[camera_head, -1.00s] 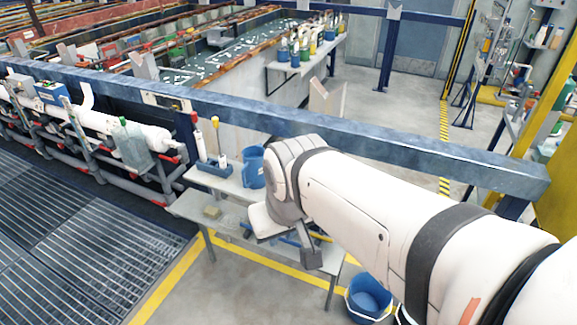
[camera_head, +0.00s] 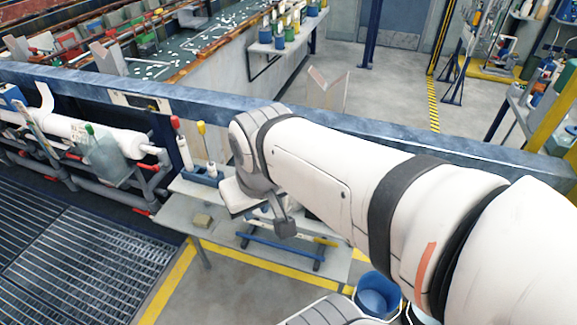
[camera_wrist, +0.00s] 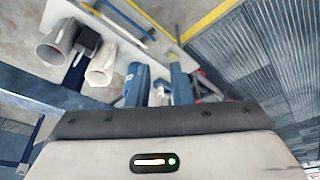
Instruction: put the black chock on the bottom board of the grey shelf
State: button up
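A small black block, likely the black chock (camera_wrist: 88,41), shows in the wrist view between a grey cup (camera_wrist: 56,41) and a white cup (camera_wrist: 101,68). I cannot make it out in the head view, where my arm covers part of the shelf. The grey shelf (camera_head: 172,212) stands under and beyond my arm, with pale boards at different heights. My gripper (camera_head: 268,212) hangs over the shelf at the end of my arm.
A tan block (camera_head: 203,220) lies on a shelf board. Long blue and yellow tools (camera_head: 285,248) lie low on the shelf. A blue bucket (camera_head: 378,296) stands on the floor at right. A blue rail (camera_head: 390,138) runs behind my arm. Dark grating (camera_head: 90,265) covers the left floor.

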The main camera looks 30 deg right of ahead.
jog(key=shift+s+a, duration=0.1)
jog(key=w+d+f+n+g+h+b, duration=0.3)
jog(key=d+f+n+h+b, duration=0.15)
jog(key=d+f+n, duration=0.3)
jog(key=w+d+f+n+g+h+b, duration=0.35)
jog(key=d+f+n+h, duration=0.3)
jog(key=d+n, duration=0.25)
jog(key=w+d+f+n+t+h+b, duration=0.3)
jog(key=w+f+n, duration=0.35)
jog(key=n, duration=0.35)
jog(key=w+d+f+n+t+h+b, duration=0.2)
jog(key=w+d+f+n+t, duration=0.3)
jog(key=f+n, duration=0.4)
jog(key=shift+n+g, duration=0.55)
jog(key=shift+g, duration=0.2)
jog(key=w+d, duration=0.1)
jog(key=d, duration=0.1)
jog(key=w+d, duration=0.1)
jog(key=d, duration=0.3)
jog(key=shift+w, duration=0.4)
jog(key=shift+c, duration=0.4)
